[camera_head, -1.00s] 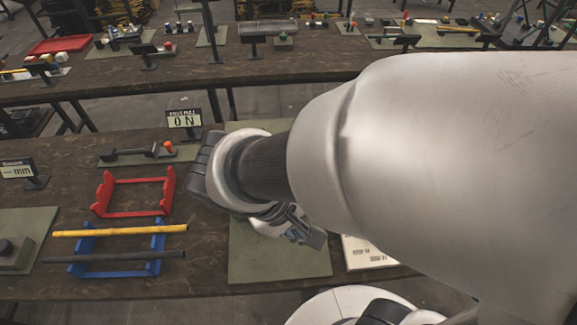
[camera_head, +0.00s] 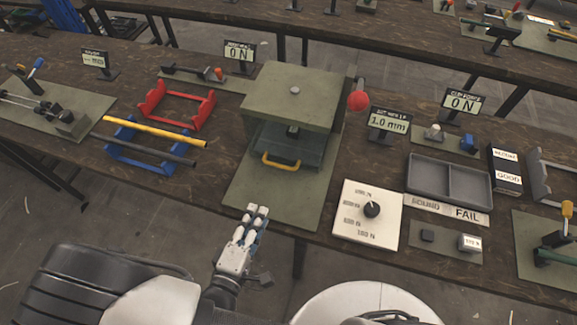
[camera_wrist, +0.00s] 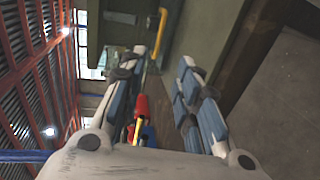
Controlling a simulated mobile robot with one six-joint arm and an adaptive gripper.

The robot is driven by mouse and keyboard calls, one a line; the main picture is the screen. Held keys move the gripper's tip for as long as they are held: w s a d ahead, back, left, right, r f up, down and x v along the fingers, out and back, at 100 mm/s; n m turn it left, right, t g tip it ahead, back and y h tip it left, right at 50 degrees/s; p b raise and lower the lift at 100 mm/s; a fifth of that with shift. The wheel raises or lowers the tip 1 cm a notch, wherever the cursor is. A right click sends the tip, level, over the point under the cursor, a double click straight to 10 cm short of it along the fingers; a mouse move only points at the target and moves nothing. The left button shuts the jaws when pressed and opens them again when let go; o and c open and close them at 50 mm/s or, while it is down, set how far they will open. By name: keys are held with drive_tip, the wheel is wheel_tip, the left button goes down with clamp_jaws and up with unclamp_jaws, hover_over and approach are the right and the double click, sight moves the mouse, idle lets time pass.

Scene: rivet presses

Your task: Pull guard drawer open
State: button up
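The rivet press (camera_head: 293,95) is an olive-green block on a green mat (camera_head: 248,185). Under its top sits a dark grey-green guard drawer (camera_head: 305,152) with a yellow bar handle (camera_head: 281,162) on its front. How far the drawer is out is hard to tell. My gripper (camera_head: 257,210) is in front of the press, near the mat's front edge and apart from the handle. In the wrist view, my gripper (camera_wrist: 162,65) has its fingers spread with nothing between them.
A red-knobbed lever (camera_head: 358,101) stands at the press's right. A white dial panel (camera_head: 372,225) lies right of the mat. A blue rack (camera_head: 135,158) with yellow and dark rods and a red rack (camera_head: 180,120) stand to the left. The table's front edge is close to my gripper.

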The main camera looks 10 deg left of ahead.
drive_tip(key=b+x, duration=0.2)
drive_tip(key=x, duration=1.5)
drive_tip(key=shift+w+b, duration=0.15)
drive_tip(key=shift+b, duration=0.15)
clamp_jaws()
